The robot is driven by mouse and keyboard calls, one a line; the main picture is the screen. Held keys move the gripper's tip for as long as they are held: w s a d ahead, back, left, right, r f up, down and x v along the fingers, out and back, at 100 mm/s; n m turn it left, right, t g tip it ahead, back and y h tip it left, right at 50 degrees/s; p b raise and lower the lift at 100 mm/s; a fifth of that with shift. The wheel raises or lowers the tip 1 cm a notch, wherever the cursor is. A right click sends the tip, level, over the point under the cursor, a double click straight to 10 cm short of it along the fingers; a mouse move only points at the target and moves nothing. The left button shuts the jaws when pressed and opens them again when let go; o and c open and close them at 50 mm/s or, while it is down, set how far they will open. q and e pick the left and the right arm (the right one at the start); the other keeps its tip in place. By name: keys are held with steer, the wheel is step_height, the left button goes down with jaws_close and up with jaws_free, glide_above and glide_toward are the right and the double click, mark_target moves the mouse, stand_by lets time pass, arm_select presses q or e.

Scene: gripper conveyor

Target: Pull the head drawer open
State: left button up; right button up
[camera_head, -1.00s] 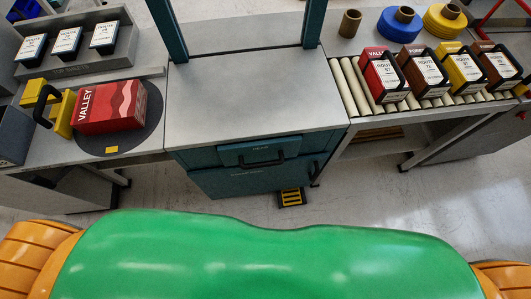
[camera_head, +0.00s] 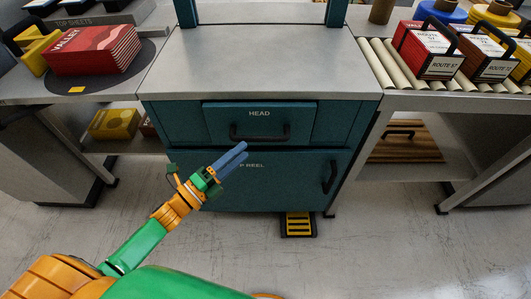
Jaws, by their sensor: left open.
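The head drawer (camera_head: 290,113) is a teal front labelled HEAD, in the upper middle of the teal cabinet under the grey worktop. It looks shut, flush with the cabinet front. Its dark bar handle (camera_head: 261,138) runs across the lower part of the front. My left gripper (camera_head: 239,152) has blue fingers that point up and right, with the tips just below the left part of the handle in the picture. It is open, and I see nothing between the fingers. The fingers cover part of the lower door's label. My right gripper is not in view.
Below the drawer is a teal door (camera_head: 290,180) with an upright dark handle (camera_head: 330,177). A yellow-striped pedal (camera_head: 298,224) stands on the floor beneath. Rollers (camera_head: 385,62) carry boxes at right.

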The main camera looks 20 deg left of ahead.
mark_target(257, 136)
arm_select(q)
steer(key=x, duration=0.7)
steer(key=shift+a, duration=0.1)
steer(key=shift+c, duration=0.3)
jaws_close()
steer(key=shift+s, duration=0.1)
stand_by(0.7)
